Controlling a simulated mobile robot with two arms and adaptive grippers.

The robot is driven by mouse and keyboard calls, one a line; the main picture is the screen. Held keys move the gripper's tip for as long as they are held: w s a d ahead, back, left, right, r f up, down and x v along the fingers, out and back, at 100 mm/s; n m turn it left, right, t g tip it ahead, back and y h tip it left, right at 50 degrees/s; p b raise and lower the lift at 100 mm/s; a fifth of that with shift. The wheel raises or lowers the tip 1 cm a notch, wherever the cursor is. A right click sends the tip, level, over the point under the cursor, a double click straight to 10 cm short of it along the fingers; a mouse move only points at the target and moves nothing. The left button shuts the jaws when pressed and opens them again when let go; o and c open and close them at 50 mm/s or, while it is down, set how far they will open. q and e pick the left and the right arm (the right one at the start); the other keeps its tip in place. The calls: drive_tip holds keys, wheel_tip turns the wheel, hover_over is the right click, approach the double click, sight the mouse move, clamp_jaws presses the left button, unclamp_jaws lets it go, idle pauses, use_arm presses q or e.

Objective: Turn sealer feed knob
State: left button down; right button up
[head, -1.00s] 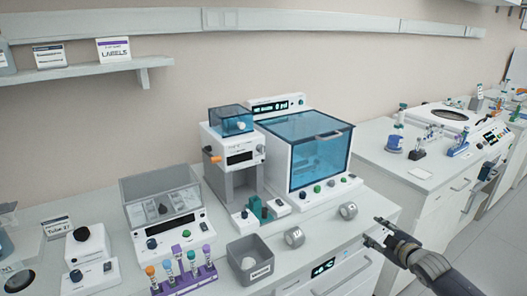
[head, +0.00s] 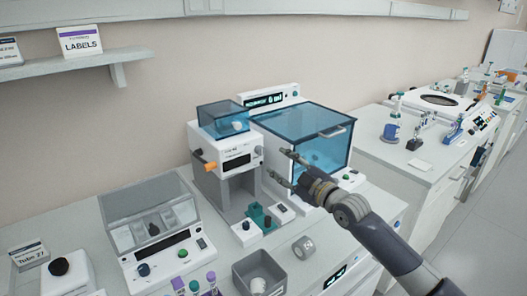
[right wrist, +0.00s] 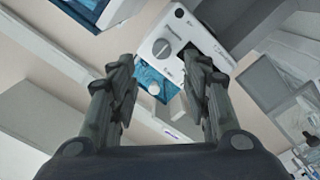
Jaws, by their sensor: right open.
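The sealer appears to be the white machine (head: 225,157) with a blue clear top and an orange knob (head: 210,166) on its left side. A small pale round knob (head: 258,150) is on the right of its front. A second pale knob (right wrist: 153,89) sits by the blue part. My right gripper (head: 279,166) is open and empty, just right of the sealer's front and apart from it. My left gripper is out of view.
A machine with a big blue lid (head: 318,128) stands behind my right gripper. Below are a green holder (head: 260,217), a grey bin (head: 260,274) and a round grey roll (head: 303,247). A tray device (head: 150,225) stands at left.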

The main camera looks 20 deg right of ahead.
sight(262, 152)
drive_tip(key=x, duration=0.5)
drive_tip(key=shift+w+a+f+p, duration=0.1)
drive_tip(key=shift+w+a+p, duration=0.05)
drive_tip(key=shift+p, duration=0.2)
drive_tip(key=x, duration=0.3)
drive_tip(key=shift+w, duration=0.1)
drive_tip(key=shift+w+f, duration=0.1)
drive_tip(key=shift+w, duration=0.05)
drive_tip(key=shift+a, duration=0.1)
drive_tip(key=shift+c, duration=1.3)
drive_tip(key=c, duration=0.4)
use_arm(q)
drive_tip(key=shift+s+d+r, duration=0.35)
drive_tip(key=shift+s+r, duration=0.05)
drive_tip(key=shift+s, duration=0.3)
use_arm(e)
clamp_jaws()
